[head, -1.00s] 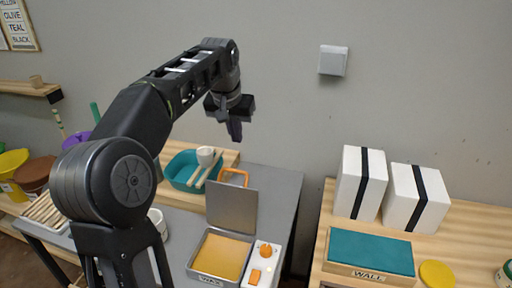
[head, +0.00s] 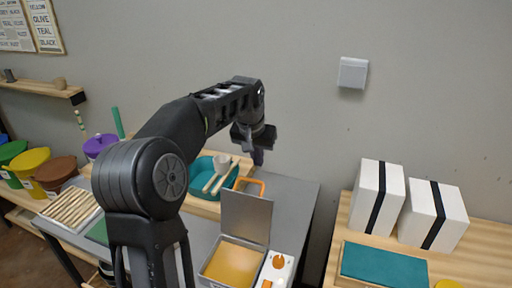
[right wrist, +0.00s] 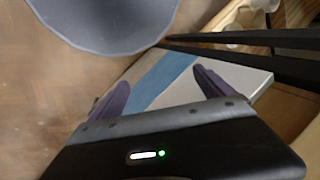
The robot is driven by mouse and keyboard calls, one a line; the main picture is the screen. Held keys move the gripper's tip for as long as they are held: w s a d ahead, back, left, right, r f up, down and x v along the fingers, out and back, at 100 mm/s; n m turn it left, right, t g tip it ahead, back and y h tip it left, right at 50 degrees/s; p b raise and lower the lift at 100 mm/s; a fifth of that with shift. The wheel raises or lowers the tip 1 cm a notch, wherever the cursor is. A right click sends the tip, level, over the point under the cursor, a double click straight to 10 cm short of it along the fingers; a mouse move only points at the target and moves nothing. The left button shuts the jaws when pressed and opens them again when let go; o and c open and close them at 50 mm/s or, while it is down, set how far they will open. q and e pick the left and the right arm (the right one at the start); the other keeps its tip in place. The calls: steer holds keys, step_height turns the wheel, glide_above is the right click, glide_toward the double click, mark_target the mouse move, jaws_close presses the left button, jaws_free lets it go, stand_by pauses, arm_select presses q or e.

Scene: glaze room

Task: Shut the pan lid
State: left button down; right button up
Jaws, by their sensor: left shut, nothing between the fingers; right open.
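The pan is a grey metal box with an orange inside (head: 232,262) on the grey table. Its grey lid (head: 246,218) stands upright, open, at the pan's back edge. An orange handle (head: 261,183) shows at the lid's top. My left gripper (head: 258,157) is shut and empty, above the lid's top edge in the picture and apart from it. My right gripper (right wrist: 160,90) is open in the right wrist view. A pale flat thing with a blue stripe (right wrist: 165,80) shows beyond its fingers; I cannot tell whether they touch. The pan is not recognisable there.
A white panel with orange knobs (head: 278,265) sits right of the pan. A teal basin (head: 205,168) with a cup and wooden tools stands behind. White boxes with black bands (head: 376,197) and a teal-topped block (head: 385,265) are on the right table. A gap separates the tables.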

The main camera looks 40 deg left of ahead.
arm_select(q)
steer(key=s+f, duration=0.1)
steer(key=s+d+f+p, duration=0.1)
steer(key=s, duration=0.1)
steer(key=shift+f, duration=0.4)
